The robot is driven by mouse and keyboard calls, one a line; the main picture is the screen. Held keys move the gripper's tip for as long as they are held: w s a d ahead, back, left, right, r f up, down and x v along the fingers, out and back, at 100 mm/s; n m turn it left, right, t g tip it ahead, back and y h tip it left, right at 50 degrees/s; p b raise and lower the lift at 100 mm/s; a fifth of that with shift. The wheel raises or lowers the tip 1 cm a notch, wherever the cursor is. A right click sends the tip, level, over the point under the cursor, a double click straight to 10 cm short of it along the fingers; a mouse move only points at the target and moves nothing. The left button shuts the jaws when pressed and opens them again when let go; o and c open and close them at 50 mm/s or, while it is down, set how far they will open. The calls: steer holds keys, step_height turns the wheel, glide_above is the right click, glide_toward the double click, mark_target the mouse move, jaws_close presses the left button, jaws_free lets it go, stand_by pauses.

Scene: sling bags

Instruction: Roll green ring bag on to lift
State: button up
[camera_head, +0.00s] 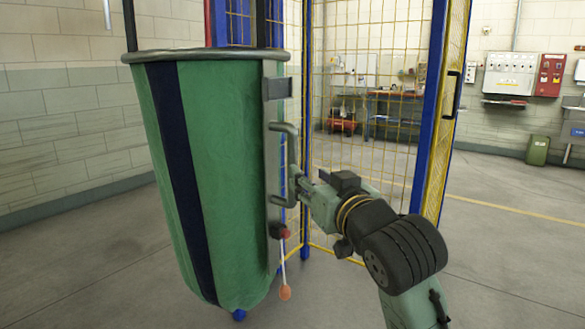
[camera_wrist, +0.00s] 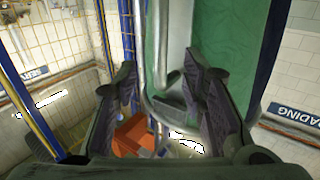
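The green ring bag (camera_head: 228,170) hangs at the left in the head view, with a dark stripe, a grey ring rim and straps going up out of frame. A grey bent-tube handle (camera_head: 291,150) stands at its right side. My gripper (camera_head: 303,186) is at the handle's lower part. In the wrist view, my gripper's dark fingers (camera_wrist: 165,92) are spread apart, with the grey handle tube (camera_wrist: 142,45) running between them. Contact with the tube cannot be told. The green bag (camera_wrist: 235,50) fills the upper right there. Which structure is the lift is not clear.
A blue-framed yellow mesh enclosure (camera_head: 365,150) stands right behind the bag and gripper. A red ball (camera_head: 285,234) and an orange ball (camera_head: 285,292) hang below the handle. A green bin (camera_head: 537,150) stands far right. Floor is clear at right.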

steer(key=p+x, duration=0.1)
steer(key=x, duration=0.9)
steer(key=shift+w+a+p, duration=0.1)
steer(key=shift+w+p, duration=0.1)
steer(key=shift+p, duration=0.1)
steer(key=shift+c, duration=0.2)
jaws_close()
